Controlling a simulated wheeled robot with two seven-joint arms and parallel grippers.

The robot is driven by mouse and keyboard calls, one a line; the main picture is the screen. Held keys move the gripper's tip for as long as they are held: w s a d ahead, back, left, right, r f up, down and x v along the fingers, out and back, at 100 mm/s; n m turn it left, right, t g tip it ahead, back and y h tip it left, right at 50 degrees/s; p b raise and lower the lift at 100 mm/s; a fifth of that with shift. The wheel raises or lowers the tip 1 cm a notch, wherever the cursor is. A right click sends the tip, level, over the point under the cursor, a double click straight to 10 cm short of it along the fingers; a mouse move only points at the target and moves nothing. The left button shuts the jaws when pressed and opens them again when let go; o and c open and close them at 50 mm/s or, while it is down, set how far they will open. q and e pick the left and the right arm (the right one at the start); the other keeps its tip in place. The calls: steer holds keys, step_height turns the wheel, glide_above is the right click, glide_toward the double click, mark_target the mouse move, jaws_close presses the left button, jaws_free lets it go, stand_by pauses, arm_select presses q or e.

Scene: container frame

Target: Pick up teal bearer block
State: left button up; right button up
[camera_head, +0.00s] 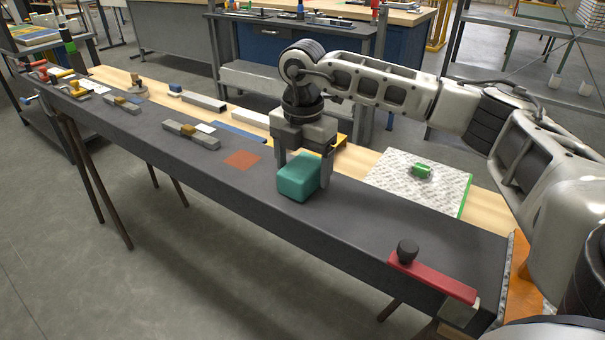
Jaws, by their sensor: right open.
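The teal bearer block (299,178) rests on the dark grey bench top (400,215), right of the middle of the bench. My right gripper (304,171) points down over the block. Its fingers are open, one at the block's far left side and one at its right side. I cannot tell whether the fingers touch the block. My left gripper is not in view.
An orange-brown square (243,159) lies flat just left of the block. A red bar with a black knob (432,276) sits at the bench's near right end. A patterned plate (395,178) with a green piece (422,170) lies behind. Small blocks and tools line the left part.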

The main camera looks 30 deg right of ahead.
steer(key=shift+f, duration=0.1)
steer(key=c, duration=1.1)
steer(key=shift+o, duration=0.2)
